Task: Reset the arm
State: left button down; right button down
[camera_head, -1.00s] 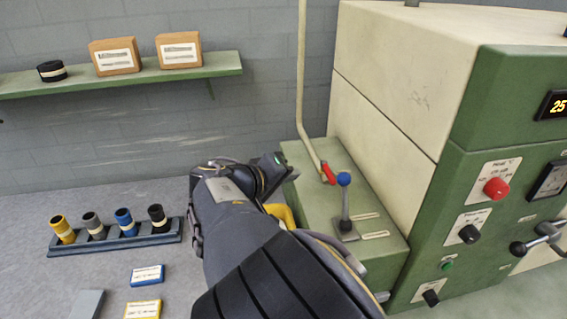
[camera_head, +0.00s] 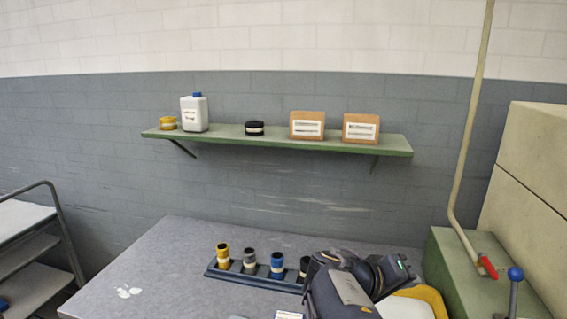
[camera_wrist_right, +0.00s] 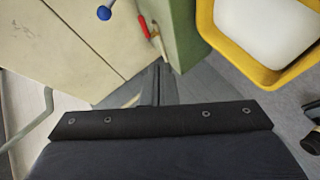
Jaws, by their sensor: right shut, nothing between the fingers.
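My right arm (camera_head: 345,288) reaches in at the bottom of the head view, in front of the table's right part. It covers the right end of the tube rack. In the right wrist view my right gripper (camera_wrist_right: 158,82) is shut and empty, with its fingers close together. The green machine (camera_head: 455,265) stands to the right of the arm. Its blue-knobbed lever (camera_head: 515,274) and red-handled valve (camera_head: 488,267) show there. The blue knob (camera_wrist_right: 104,13) and red handle (camera_wrist_right: 144,26) also show in the wrist view. My left gripper is not in view.
The grey table (camera_head: 160,270) holds a rack (camera_head: 235,275) with yellow, grey, blue and black tubes. A green shelf (camera_head: 220,138) carries a white bottle (camera_head: 195,115), rolls and two brown boxes. A cart (camera_head: 25,225) stands at left. The table's left part is mostly clear.

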jog(key=s+d+f+g+y, duration=0.2)
jog(key=s+f+y, duration=0.3)
jog(key=f, duration=0.2)
jog(key=s+d+f+g+y, duration=0.1)
jog(key=s+f+g+y, duration=0.2)
jog(key=s+f+y, duration=0.35)
jog(key=s+a+r+t+y, duration=0.2)
jog(key=s+a, duration=0.1)
jog(key=s, duration=0.3)
jog(key=s+a+r+m+t+y, duration=0.1)
jog(key=s+a+r+t+y, duration=0.1)
jog(key=s, duration=0.4)
jog(key=shift+a+r+t+y, duration=0.15)
jog(key=shift+a+t+y, duration=0.2)
jog(key=shift+a+t, duration=0.35)
jog(key=shift+s+d, duration=0.1)
jog(key=shift+d, duration=0.05)
